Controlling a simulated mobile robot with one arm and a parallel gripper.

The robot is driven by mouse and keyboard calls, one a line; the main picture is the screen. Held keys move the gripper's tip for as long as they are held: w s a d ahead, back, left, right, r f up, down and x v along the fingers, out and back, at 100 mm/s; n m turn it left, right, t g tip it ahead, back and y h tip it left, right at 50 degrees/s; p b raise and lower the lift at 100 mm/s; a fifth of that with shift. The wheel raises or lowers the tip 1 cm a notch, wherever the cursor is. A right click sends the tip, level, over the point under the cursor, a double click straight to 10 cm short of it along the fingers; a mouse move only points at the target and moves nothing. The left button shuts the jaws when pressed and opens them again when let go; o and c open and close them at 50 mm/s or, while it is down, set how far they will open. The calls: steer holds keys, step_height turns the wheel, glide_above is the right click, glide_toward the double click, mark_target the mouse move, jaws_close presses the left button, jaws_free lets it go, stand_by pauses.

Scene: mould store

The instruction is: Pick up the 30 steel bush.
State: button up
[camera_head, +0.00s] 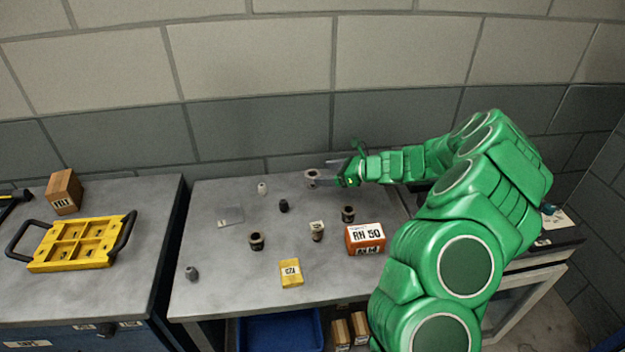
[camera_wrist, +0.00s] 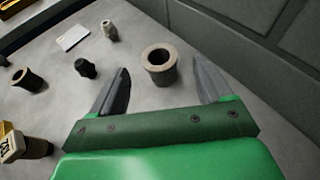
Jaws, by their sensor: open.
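A grey steel bush with a wide flange and open bore (camera_head: 311,178) stands upright near the back of the grey table. It also shows in the wrist view (camera_wrist: 160,76). I see no number on it, so its size cannot be read. My gripper (camera_head: 331,173) reaches in from the right, low by this bush, with its jaws apart and empty. In the wrist view the bush stands between and slightly beyond the fingertips (camera_wrist: 161,66), with a gap on each side. Other flanged bushes stand at the middle front (camera_head: 256,242) and to the right (camera_head: 348,214).
A labelled bush (camera_head: 317,232), a black plug (camera_head: 284,206), a pale small part (camera_head: 262,188) and a white card (camera_head: 231,216) share the table. The block wall is close behind.

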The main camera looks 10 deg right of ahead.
mark_target(308, 174)
steer(key=shift+x, duration=2.1)
steer(key=c, duration=1.3)
steer(key=shift+r, duration=0.1)
steer(key=shift+c, duration=0.2)
